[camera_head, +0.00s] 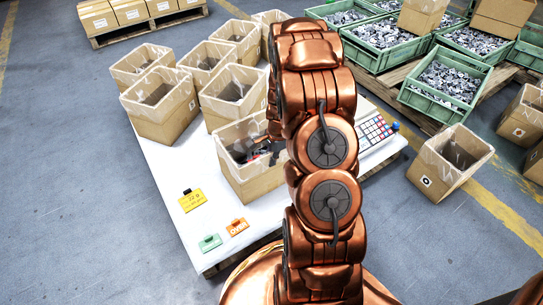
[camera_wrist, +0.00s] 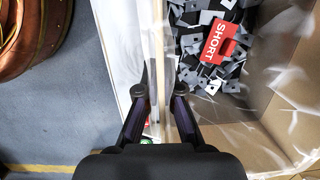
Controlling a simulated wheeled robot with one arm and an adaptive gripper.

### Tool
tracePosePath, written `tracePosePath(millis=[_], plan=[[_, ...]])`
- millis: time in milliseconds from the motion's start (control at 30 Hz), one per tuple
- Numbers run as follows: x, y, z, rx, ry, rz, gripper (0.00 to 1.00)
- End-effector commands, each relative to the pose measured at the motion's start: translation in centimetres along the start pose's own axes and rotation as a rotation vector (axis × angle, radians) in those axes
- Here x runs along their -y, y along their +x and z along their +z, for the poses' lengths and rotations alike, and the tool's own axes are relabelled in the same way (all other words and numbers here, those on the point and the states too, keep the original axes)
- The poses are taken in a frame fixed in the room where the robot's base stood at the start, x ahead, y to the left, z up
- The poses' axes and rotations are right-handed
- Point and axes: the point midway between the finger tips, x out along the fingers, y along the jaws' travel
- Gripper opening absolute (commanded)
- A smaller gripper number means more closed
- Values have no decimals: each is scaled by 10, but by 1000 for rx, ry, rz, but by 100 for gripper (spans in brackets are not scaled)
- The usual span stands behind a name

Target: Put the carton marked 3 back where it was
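A tan open carton (camera_head: 262,181) with grey stamped parts stands on the white-topped platform, partly behind my arm. I see no number on its visible sides. In the wrist view, the carton's inner wall (camera_wrist: 288,100) shows, with grey parts (camera_wrist: 190,45) and a red card reading SHORT (camera_wrist: 219,43) inside. My gripper (camera_wrist: 160,90) reaches down over one wall, a finger on each side. The fingers are drawn fairly near together; whether they press on the wall is unclear.
Several open cartons (camera_head: 160,105) stand behind on the white platform (camera_head: 175,226). Yellow (camera_head: 192,200), green (camera_head: 210,242) and orange (camera_head: 237,227) cards lie in front. A keypad device (camera_head: 373,131) is at right. A carton marked with a ring (camera_head: 442,174) stands on the floor. Green crates (camera_head: 445,85) fill the back right.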

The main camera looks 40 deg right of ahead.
Motion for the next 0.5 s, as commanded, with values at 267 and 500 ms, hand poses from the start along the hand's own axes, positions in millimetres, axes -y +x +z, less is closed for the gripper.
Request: tracePosePath(millis=[267,500], plan=[[2,-2,-1,-3,-1,-5,0],[1,1,-1,-3,-1,-4,16]])
